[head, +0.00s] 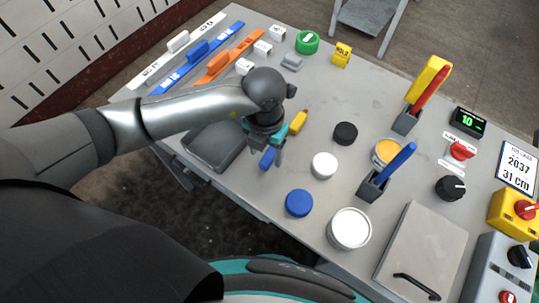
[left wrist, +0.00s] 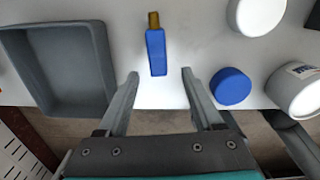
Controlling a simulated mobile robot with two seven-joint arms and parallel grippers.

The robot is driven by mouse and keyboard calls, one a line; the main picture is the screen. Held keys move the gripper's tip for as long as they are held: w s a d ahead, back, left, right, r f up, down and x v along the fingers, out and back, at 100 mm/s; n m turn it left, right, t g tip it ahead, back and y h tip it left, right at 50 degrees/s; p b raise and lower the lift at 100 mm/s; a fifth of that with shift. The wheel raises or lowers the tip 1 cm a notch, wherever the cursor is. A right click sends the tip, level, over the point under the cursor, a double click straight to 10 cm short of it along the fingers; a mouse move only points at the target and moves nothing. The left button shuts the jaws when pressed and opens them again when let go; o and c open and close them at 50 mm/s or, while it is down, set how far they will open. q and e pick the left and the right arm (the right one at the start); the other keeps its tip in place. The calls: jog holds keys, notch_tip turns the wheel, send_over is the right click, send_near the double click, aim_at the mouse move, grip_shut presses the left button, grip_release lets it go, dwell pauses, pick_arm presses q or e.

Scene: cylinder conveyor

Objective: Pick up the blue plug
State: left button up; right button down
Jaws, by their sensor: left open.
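The blue plug (head: 267,158) lies on the grey table just right of the dark tray, partly hidden behind my left gripper (head: 268,152). In the left wrist view the blue plug (left wrist: 156,50) shows whole, a blue block with a brass-coloured tip pointing away from the gripper. The left gripper (left wrist: 160,74) is open there, one finger on each side of the plug's line. The plug's near end is close to the level of the fingertips, with clear gaps on both sides. The jaws are empty. My right gripper is not in view.
A dark grey tray (head: 238,150) stands left of the plug. A blue disc (head: 299,203), a white disc (head: 324,166) and a white tub (head: 349,229) stand to the right. A yellow plug (head: 298,122) lies behind. The table's front edge is near.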

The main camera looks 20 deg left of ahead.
aim_at(266, 160)
pick_arm(q)
notch_tip(266, 160, down, 3)
jog(key=shift+w+f, duration=0.15)
grip_shut()
dwell(0.5)
